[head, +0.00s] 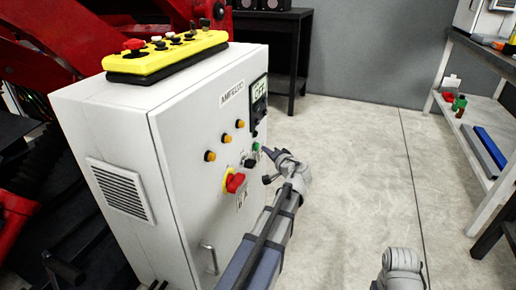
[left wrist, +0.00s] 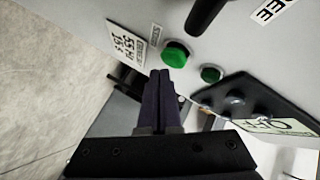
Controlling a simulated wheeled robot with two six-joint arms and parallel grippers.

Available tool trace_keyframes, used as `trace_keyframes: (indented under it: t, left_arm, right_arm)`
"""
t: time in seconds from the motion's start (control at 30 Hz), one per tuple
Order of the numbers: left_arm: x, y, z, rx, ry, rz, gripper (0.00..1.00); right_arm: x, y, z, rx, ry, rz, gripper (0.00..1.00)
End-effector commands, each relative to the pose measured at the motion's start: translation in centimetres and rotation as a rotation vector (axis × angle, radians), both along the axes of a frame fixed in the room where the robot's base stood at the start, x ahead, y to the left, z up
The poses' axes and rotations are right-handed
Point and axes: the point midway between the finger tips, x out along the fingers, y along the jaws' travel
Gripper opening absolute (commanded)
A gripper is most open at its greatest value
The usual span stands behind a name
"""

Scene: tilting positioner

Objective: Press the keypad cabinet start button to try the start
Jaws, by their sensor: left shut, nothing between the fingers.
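The white keypad cabinet (head: 180,140) stands left of centre in the head view, its front panel facing right. A green button (head: 256,147) sits on that panel near its right edge. In the left wrist view a large green button (left wrist: 177,54) shows beside a smaller green one (left wrist: 211,74). My left gripper (head: 268,153) is shut and empty, close in front of the panel. In the left wrist view its fingertips (left wrist: 163,76) overlap the lower edge of the large green button; I cannot tell whether they touch. My right gripper is not in view.
A yellow pendant (head: 165,58) lies on top. A label (left wrist: 128,42) is beside the large button. Shelving (head: 470,140) stands right; floor between is clear.

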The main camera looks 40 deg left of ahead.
Motion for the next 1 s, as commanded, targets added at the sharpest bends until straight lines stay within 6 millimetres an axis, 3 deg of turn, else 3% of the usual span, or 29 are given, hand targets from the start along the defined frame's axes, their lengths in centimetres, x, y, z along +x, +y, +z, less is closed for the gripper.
trace_keyframes:
  t: [0.47, 1.0]
  left_arm:
    - [0.2, -0.6, 0.0, 0.000, 0.001, -0.002, 0.00]
    - [1.2, -5.0, 0.0, 0.001, 0.000, -0.001, 0.00]
  right_arm:
    - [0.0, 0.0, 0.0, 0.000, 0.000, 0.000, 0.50]
    - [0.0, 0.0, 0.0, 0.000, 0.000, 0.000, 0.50]
